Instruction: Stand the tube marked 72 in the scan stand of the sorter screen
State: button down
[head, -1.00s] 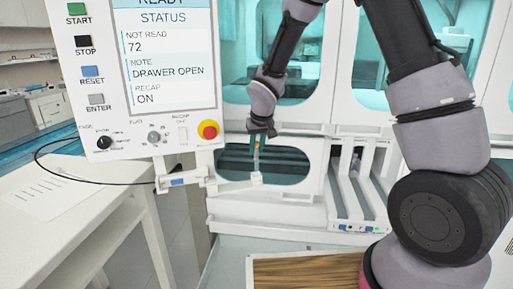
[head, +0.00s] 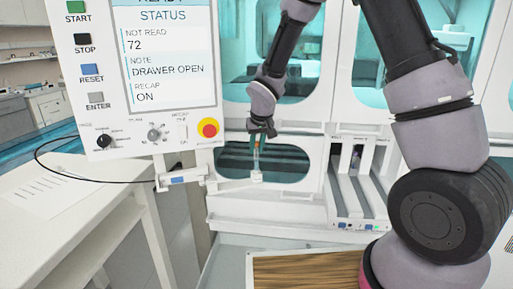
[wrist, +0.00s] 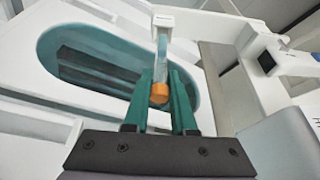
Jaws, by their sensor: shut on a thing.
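The sorter screen (head: 165,55) reads "NOT READ 72" and "DRAWER OPEN". Its scan stand, a small white holder (head: 256,178), sits at the end of a white arm below the screen; it also shows in the wrist view (wrist: 163,22). My gripper (head: 260,133) is shut on an upright clear tube (head: 257,158) with an orange cap, right above the holder. In the wrist view the cap (wrist: 159,94) lies between my green fingertips (wrist: 160,85), and the tube's far end meets the holder. I cannot tell how deep it sits. No number on the tube is legible.
A white cabinet with teal windows (head: 235,75) stands behind the stand. White drawer lanes (head: 350,200) stick out at the right. A white bench (head: 55,215) with a paper and a black cable is at the left. A wooden-topped surface (head: 300,270) lies in front.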

jog(key=shift+f, duration=0.2)
jog(key=shift+f, duration=0.3)
jog(key=shift+f, duration=0.3)
jog(key=shift+f, duration=0.35)
jog(key=shift+f, duration=0.1)
dwell(0.3)
jog(key=c, duration=0.7)
grip_release()
jog(key=shift+o, duration=0.2)
